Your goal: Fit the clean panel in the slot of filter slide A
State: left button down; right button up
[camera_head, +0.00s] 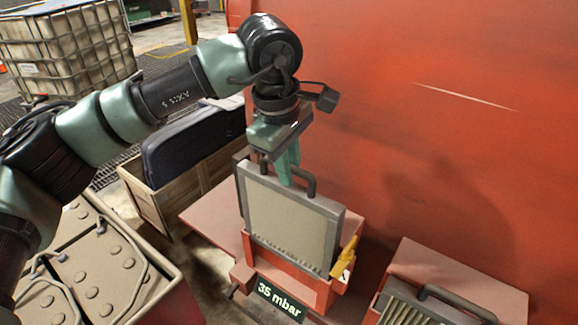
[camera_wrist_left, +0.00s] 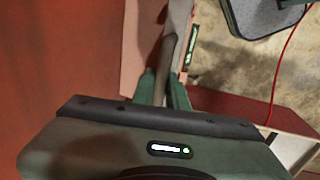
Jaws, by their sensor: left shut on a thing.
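A cream panel (camera_head: 286,226) with a grey frame stands upright in the head view, its lower edge at the mouth of a red filter housing (camera_head: 300,285). How deep it sits in the slot is hard to tell. My left gripper (camera_head: 288,172) comes from above and is shut on the dark handle (camera_head: 309,181) at the panel's top. In the left wrist view the green fingers (camera_wrist_left: 163,88) straddle the handle (camera_wrist_left: 168,62). A display (camera_head: 279,301) on the housing front reads "35 mbar". No letter A is readable. My right gripper is not in view.
A yellow lever (camera_head: 345,258) sticks out at the housing's right side. A second filter unit (camera_head: 415,306) with a ribbed insert and handle stands at lower right. A tall red wall (camera_head: 450,130) rises behind. A wooden crate (camera_head: 180,188) and a bin with dirty panels (camera_head: 105,265) are at left.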

aim_at(285, 193)
pick_arm(q)
jog(key=shift+f+b, duration=4.8)
jog(key=shift+f, duration=1.15)
jog(key=c, duration=1.3)
grip_release()
jog(key=r, duration=0.2)
jog(key=s+r, duration=0.1)
jog(key=r, duration=0.2)
jog(key=a+r, duration=0.1)
jog(key=r, duration=0.1)
jog(key=shift+s+r+b, duration=0.15)
jog(key=shift+r+b, duration=0.2)
jog(key=shift+b, duration=0.05)
jog(key=shift+d, duration=0.1)
